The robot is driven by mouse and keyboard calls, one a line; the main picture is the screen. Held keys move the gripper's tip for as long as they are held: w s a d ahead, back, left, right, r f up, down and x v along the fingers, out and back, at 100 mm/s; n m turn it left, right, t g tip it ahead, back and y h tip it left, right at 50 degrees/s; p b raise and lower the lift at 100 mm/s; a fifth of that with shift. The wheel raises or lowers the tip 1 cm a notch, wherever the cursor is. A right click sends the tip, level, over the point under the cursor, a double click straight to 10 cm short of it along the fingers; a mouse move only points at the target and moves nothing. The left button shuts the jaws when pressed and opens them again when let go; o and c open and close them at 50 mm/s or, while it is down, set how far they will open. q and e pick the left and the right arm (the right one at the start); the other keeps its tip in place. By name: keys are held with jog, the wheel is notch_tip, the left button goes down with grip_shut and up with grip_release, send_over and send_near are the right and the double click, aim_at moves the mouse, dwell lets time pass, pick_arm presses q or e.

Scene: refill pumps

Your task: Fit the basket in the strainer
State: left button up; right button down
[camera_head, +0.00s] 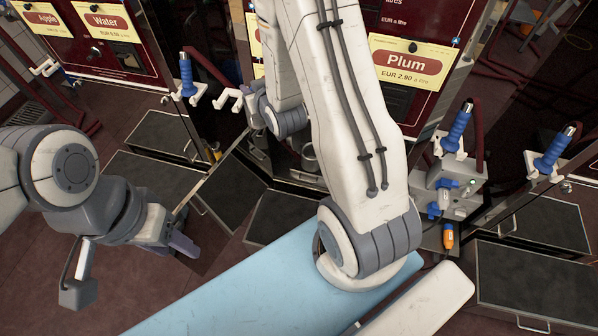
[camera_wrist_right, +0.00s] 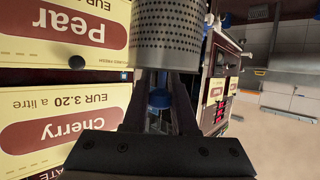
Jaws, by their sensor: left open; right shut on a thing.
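The basket (camera_wrist_right: 168,35) is a perforated grey metal cylinder at the top of the right wrist view. My right gripper (camera_wrist_right: 166,75) is shut on it at its near end, with the fingers converging there. A blue item (camera_wrist_right: 158,98) shows between and beyond the fingers. In the head view my right arm hides its own fingertips and the basket. My left gripper (camera_head: 178,244) is open and empty at the left of the head view, above the floor. I cannot clearly make out the strainer; a small grey metal cylinder (camera_head: 308,158) is partly hidden beside my right arm.
Dark red dispensers with labels such as Plum (camera_head: 405,63) and Water (camera_head: 105,22) line the back. Blue-handled nozzles (camera_head: 457,128) hang in front. A grey box (camera_head: 447,190) with a green light stands at the right. Dark drip trays (camera_head: 530,285) lie below. Brown floor is free at lower left.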

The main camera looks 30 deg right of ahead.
jog(key=s+d+f+m+h+b, duration=0.1)
jog(key=d+f+b, duration=0.3)
jog(key=f+b, duration=0.75)
jog(key=s+d+f+m+h+b, duration=0.15)
jog(key=d+f+b, duration=0.25)
jog(key=f+b, duration=0.75)
jog(key=s+d+f+h+b, duration=0.1)
jog(key=d+f+b, duration=0.3)
jog(key=f+b, duration=0.7)
jog(key=w+d+f+p, duration=0.2)
jog(key=w+d+p, duration=0.2)
jog(key=w+d, duration=0.5)
jog(key=shift+w+d+f+g, duration=0.3)
jog(key=shift+w+d, duration=0.1)
jog(key=shift+d, duration=1.45)
jog(key=shift+y, duration=0.25)
jog(key=shift+s, duration=0.2)
notch_tip(320, 180, down, 9)
jog(key=b, duration=0.7)
jog(key=c, duration=0.6)
grip_release()
